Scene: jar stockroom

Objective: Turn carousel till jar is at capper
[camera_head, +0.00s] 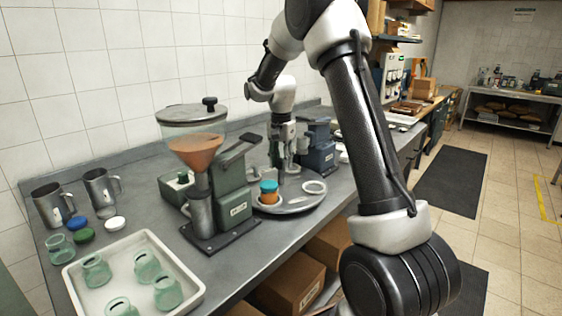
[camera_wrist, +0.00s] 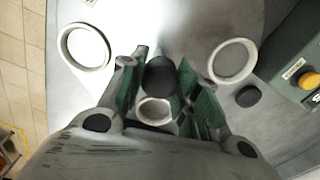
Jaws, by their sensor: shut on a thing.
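The carousel (camera_head: 296,208) is a round grey plate on the bench, with white ring seats; rings show on both sides in the wrist view (camera_wrist: 85,66). The jar (camera_head: 268,198), with orange contents and a blue-teal top, stands upright at the plate's front left, beside the green filling machine (camera_head: 234,190). The blue-grey machine (camera_head: 318,157) behind the plate appears to be the capper; the jar is apart from it. My gripper (camera_head: 281,172) points down over the plate. In the wrist view its fingers (camera_wrist: 158,88) are shut around a dark round knob (camera_wrist: 160,74). The jar is not visible there.
A hopper (camera_head: 193,140) of orange product tops the filling machine. A white tray (camera_head: 133,284) of green jars, two metal mugs (camera_head: 101,190) and several lids stand at left. A dark machine with an orange button (camera_wrist: 309,81) is close at right in the wrist view.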

